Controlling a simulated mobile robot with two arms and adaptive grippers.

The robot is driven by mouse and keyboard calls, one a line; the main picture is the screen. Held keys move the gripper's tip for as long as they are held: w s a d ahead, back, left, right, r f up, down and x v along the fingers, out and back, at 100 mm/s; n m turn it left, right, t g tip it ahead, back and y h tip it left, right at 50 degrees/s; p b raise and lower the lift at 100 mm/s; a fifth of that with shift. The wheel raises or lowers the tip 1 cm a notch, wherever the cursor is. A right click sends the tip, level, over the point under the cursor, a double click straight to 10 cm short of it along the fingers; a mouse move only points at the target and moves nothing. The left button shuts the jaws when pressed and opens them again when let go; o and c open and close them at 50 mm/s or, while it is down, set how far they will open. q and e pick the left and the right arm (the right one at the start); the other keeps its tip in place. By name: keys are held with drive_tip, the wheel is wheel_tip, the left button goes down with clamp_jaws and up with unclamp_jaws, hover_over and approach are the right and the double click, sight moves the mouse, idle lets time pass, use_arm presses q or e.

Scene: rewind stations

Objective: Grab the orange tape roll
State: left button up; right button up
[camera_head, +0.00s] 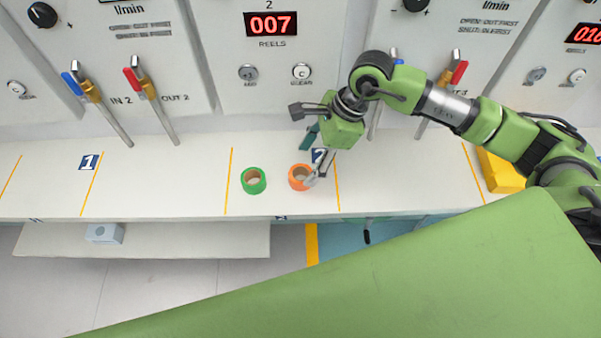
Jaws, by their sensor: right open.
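An orange tape roll (298,172) sits on the white counter, left of a yellow line. My right gripper (303,145) is open above the counter, its arm coming in from the right. One finger reaches down to the roll's right side and overlaps it in the picture; the other finger is raised up and left. I cannot tell whether the finger touches the roll. No tape is between the fingers. My left gripper is not in view.
A green tape roll (253,180) stands left of the orange one. A teal object (311,136) lies behind my right gripper. Valves with blue and red handles rise along the panel. A yellow block (500,172) is at the right. The counter (180,185) is clear at left.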

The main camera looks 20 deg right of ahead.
sight(301, 173)
drive_tip(key=shift+a+f, duration=0.1)
drive_tip(key=shift+f, duration=0.15)
drive_tip(key=p+x, duration=0.2)
drive_tip(key=x, duration=0.1)
drive_tip(key=shift+s, duration=0.25)
drive_tip(key=shift+x, duration=1)
drive_tip(key=shift+w+f, duration=0.15)
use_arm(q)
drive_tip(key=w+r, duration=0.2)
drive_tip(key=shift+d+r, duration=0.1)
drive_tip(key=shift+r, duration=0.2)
use_arm(e)
drive_tip(key=c, duration=1.2)
